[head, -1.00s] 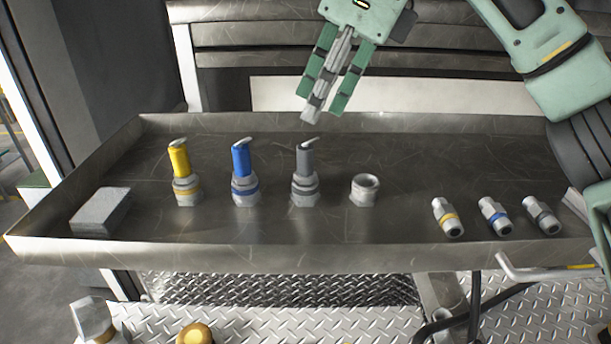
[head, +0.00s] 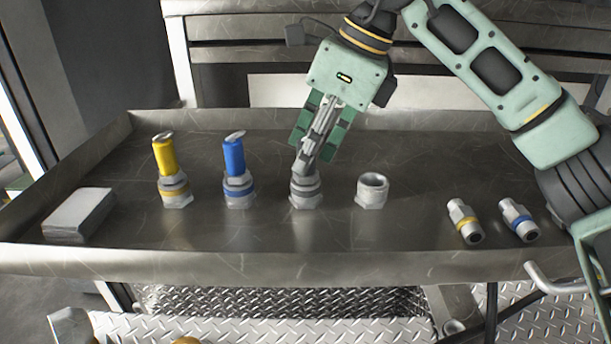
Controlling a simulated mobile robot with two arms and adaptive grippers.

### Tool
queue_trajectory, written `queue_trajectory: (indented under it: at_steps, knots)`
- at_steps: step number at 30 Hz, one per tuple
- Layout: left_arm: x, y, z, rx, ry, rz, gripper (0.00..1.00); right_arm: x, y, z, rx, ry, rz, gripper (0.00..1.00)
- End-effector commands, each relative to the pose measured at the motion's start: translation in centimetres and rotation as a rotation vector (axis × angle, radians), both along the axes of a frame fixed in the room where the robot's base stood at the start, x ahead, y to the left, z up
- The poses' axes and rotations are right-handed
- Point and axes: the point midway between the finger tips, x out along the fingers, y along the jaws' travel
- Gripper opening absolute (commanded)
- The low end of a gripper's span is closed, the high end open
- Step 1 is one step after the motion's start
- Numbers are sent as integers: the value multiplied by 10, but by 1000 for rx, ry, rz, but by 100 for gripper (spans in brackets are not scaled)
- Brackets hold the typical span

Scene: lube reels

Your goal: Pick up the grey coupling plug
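The grey coupling plug, seen in the head view a second ago as a grey upright part in a metal socket, is now mostly hidden by my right gripper. Its metal socket (head: 306,190) still shows, upright on the tray. My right gripper (head: 305,163) points down right over that socket, its fingertips at the socket's top. The fingers are seen edge-on, so I cannot tell if they are closed on the grey part. My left gripper is not in view.
Upright yellow (head: 164,157) and blue (head: 234,157) plugs stand to the left, and an empty metal socket (head: 371,191) to the right. Yellow-banded (head: 464,220) and blue-banded (head: 518,218) fittings lie farther right. A grey block (head: 78,214) lies at left. The metal tray (head: 300,260) has raised rims.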

Motion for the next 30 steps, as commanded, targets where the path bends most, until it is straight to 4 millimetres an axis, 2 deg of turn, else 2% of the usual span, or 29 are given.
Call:
queue_trajectory:
  at_steps: [4,12,26,30]
  knots:
    - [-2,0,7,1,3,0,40,2,7,-15,0,1,-1,39]
    - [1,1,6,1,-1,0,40,2,8,-19,1,-1,-1,39]
    - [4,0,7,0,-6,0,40,2,8,-19,1,0,-1,0]
    - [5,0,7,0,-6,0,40,2,8,-19,1,0,-1,0]
